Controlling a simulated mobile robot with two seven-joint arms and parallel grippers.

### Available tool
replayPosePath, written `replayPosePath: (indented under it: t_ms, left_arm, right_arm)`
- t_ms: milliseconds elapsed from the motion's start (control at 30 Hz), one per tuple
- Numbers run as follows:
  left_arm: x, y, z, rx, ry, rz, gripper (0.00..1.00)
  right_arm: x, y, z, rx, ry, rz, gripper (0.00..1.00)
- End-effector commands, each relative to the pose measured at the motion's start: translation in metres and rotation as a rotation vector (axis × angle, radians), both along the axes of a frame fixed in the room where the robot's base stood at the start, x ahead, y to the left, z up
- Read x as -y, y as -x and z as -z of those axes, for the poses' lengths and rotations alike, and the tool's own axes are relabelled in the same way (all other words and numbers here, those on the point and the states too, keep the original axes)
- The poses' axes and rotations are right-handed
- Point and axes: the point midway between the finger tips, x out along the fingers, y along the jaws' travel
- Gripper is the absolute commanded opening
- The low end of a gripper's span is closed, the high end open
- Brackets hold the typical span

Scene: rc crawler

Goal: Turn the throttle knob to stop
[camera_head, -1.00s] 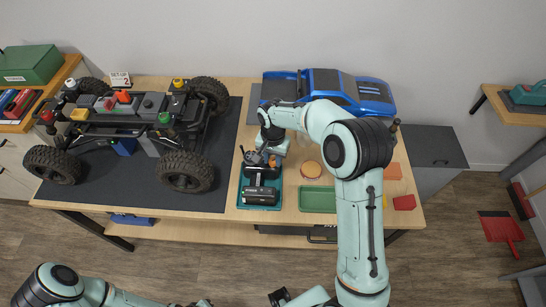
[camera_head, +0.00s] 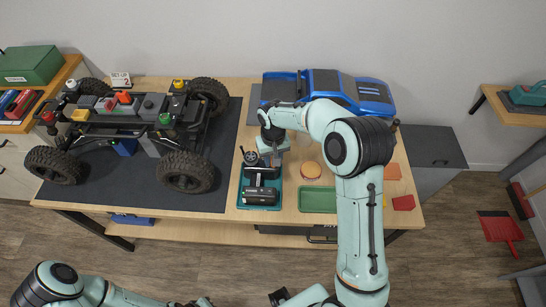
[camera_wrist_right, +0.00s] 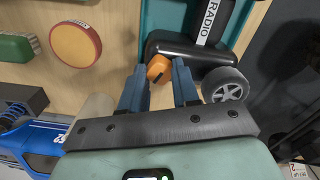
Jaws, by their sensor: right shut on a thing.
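The black radio (camera_head: 262,188) stands in a teal tray (camera_head: 240,205) at the table's front, near the middle. In the right wrist view, the radio (camera_wrist_right: 190,50) bears a "RADIO" label and a grey-hubbed wheel (camera_wrist_right: 225,86). Its orange knob (camera_wrist_right: 159,69) lies between the fingertips of my right gripper (camera_wrist_right: 160,78), which is shut on it. In the head view, my right gripper (camera_head: 272,150) is at the radio's back end, partly hidden by the wrist, and the knob is hard to make out. My left arm is low at the left; its hand end is barely visible at the bottom edge.
The crawler chassis (camera_head: 150,108) stands on a dark mat (camera_head: 225,160) to the left. A blue body shell (camera_head: 345,88) lies behind my right arm. A round orange-and-tan item (camera_head: 311,170) and a green tray (camera_head: 318,199) are close right of the radio.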

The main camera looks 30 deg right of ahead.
Motion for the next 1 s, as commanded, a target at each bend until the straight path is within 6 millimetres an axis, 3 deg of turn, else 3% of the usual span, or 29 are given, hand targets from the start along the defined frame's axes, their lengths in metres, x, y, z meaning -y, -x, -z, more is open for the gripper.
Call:
replayPosePath:
  t_ms: [500,1000]
  left_arm:
    - [0.0,-0.0043,-0.0058,0.005,0.0,0.001,0.0]
    - [0.0,-0.0049,-0.0067,0.006,0.0,0.0,0.0]
  right_arm:
    - [0.0002,-0.0003,-0.0005,0.001,0.0,-0.357,0.0]
    - [0.0001,-0.0002,-0.0001,0.001,0.001,-0.434,0.0]
